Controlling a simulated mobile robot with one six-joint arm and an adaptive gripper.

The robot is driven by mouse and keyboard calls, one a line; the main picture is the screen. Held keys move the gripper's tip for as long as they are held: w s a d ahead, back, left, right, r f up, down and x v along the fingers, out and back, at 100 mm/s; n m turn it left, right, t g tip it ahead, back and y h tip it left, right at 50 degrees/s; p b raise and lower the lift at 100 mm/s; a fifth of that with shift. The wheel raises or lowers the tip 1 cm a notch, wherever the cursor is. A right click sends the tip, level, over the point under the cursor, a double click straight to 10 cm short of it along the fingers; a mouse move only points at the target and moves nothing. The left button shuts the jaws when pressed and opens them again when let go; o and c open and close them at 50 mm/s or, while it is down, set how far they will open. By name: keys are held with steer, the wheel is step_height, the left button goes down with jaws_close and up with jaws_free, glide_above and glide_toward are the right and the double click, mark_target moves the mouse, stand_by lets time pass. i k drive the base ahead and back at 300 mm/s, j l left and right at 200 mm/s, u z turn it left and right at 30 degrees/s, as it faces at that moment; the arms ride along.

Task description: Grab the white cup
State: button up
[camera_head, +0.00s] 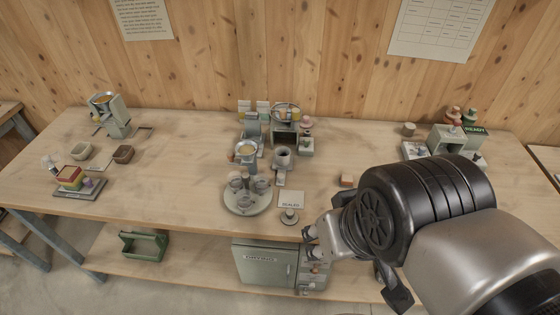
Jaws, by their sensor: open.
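I cannot single out one clearly white cup. A pale grey cup (283,157) stands upright on a small device in the middle of the workbench. Several small greyish cups sit around a round tray (243,207) just left of it. My gripper (350,264) is open near the bench's front edge, right of the round tray and apart from all of these. It looks empty, though my arm hides part of it.
A "SEALED" card (291,199) and a small knobbed weight (289,216) lie near the front edge. A scale-like machine (115,117) stands at left, a "READY" unit (447,138) at right. A green cabinet (264,264) is below. The bench between left and middle groups is clear.

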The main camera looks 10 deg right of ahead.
mark_target(282, 153)
steer(key=i+j+u, duration=0.15)
steer(key=i, duration=0.25)
steer(key=i+j+u, duration=0.1)
steer(key=i+j, duration=0.25)
steer(key=i, duration=0.1)
